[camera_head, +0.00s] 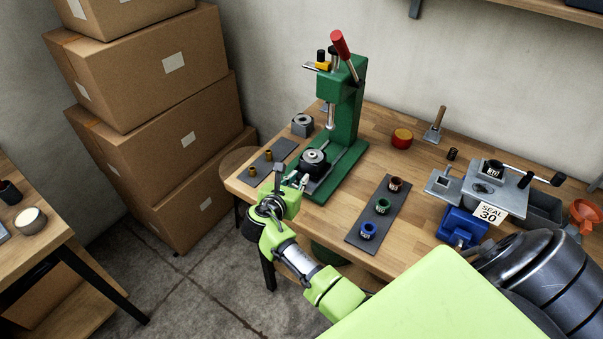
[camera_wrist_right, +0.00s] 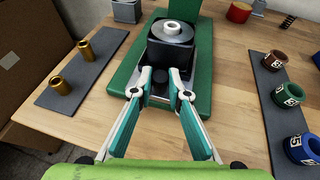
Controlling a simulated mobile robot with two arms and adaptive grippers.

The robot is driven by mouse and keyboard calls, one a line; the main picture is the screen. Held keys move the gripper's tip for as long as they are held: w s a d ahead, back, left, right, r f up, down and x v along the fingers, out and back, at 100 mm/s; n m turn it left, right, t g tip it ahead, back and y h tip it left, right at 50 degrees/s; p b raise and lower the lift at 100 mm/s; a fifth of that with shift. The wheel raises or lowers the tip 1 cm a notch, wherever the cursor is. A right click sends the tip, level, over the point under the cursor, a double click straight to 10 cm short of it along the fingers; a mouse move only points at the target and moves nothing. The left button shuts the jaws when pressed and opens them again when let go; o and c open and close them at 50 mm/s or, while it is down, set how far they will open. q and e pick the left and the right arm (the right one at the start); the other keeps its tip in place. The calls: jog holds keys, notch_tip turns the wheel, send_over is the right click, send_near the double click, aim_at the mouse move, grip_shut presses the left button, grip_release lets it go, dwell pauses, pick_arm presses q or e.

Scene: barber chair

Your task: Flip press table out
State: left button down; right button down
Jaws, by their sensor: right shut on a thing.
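The green press (camera_head: 345,105) with a red-handled lever stands on the wooden table. My right gripper (camera_head: 297,181) is at the front of the press table. In the right wrist view my right gripper (camera_wrist_right: 158,82) has its two teal-and-grey fingers on either side of a small dark part at the plate's front end, shut on it. The fingertips partly hide that part. My left gripper is not in view.
A dark strip with brass bushings (camera_head: 268,163) lies left of the press. A dark mat (camera_head: 378,214) with several coloured rings lies to its right. A grey fixture (camera_head: 490,190) and blue clamp (camera_head: 462,226) stand farther right. Stacked cardboard boxes (camera_head: 165,140) stand at left.

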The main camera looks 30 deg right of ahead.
jog(key=shift+s+a, duration=0.15)
jog(key=shift+a, duration=0.2)
jog(key=shift+f, duration=0.15)
jog(key=c, duration=1.9)
grip_release()
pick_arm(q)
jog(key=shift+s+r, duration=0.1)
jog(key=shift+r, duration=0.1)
pick_arm(e)
jog(key=shift+a, duration=0.1)
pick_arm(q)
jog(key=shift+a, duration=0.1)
pick_arm(e)
jog(key=v, duration=1.2)
jog(key=shift+r, duration=0.25)
jog(key=shift+f, duration=0.15)
